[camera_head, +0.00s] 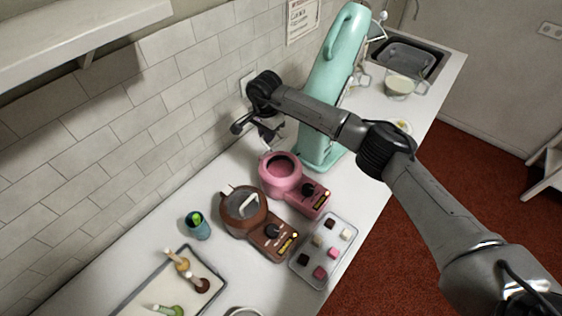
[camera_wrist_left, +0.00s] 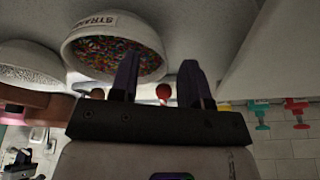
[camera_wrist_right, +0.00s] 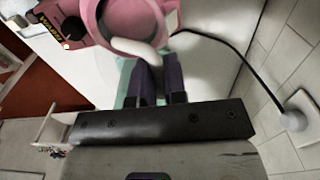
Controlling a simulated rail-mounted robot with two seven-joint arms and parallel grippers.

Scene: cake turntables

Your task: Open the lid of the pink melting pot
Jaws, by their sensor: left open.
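The pink melting pot (camera_head: 267,178) stands on the counter, its round pink inside showing from above. It also shows at the top of the right wrist view (camera_wrist_right: 95,18). My right gripper (camera_head: 267,142) is over the pot's wall-side edge. In the right wrist view its fingers (camera_wrist_right: 160,60) are close together at a white bar-like lid handle (camera_wrist_right: 136,46) and seem shut on it. The lid's clear part is hard to make out. My left gripper (camera_wrist_left: 158,75) is open and empty, seen only in the left wrist view.
A brown melting pot (camera_head: 235,222) with a white-handled lid stands beside the pink pot. A tray of sweets (camera_head: 322,255) lies in front. A mint-green mixer (camera_head: 330,90) stands behind. A sprinkle bowl (camera_wrist_left: 74,52) is near my left gripper. A dark cord (camera_wrist_right: 240,65) runs to the wall.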

